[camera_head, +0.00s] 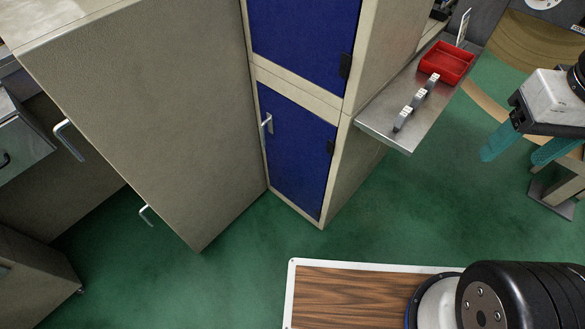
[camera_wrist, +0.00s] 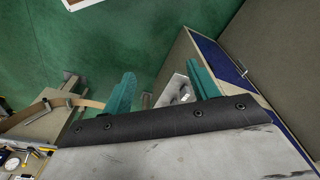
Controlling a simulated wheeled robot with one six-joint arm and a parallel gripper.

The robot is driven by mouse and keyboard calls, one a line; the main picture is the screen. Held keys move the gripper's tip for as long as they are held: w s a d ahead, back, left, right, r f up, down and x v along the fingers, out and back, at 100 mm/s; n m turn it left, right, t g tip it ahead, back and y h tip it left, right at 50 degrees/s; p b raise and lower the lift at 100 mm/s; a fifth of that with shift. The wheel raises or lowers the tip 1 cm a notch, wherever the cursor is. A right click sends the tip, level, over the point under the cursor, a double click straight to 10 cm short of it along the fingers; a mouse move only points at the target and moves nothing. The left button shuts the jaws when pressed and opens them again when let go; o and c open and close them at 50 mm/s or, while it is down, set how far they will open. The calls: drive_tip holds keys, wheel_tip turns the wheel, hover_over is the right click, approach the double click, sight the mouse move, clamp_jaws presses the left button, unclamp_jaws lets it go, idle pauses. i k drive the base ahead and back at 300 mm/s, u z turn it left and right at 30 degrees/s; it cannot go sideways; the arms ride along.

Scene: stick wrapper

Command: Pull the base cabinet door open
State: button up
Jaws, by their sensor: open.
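The lower blue door (camera_head: 296,160) of the beige cabinet is shut in the head view. A silver bar handle (camera_head: 267,124) is on its left edge and a black fitting is on its right edge. My gripper (camera_head: 527,147) is at the far right, well apart from the door, with its teal fingers spread and nothing between them. In the wrist view the open fingers (camera_wrist: 163,90) point toward the floor and the metal shelf. The blue cabinet front (camera_wrist: 222,58) shows in the wrist view at right, with a small handle (camera_wrist: 243,72), partly hidden by my gripper.
A metal shelf (camera_head: 375,117) with grey blocks and a red tray (camera_head: 447,62) juts from the cabinet's right side, between it and my gripper. An upper blue door (camera_head: 305,40) is shut. A large beige cabinet (camera_head: 160,110) stands left.

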sight(299, 144)
drive_tip(key=u, duration=0.4)
drive_tip(key=k, duration=0.45)
drive_tip(key=u, duration=1)
drive_tip(key=i, duration=0.9)
drive_tip(key=z, duration=0.8)
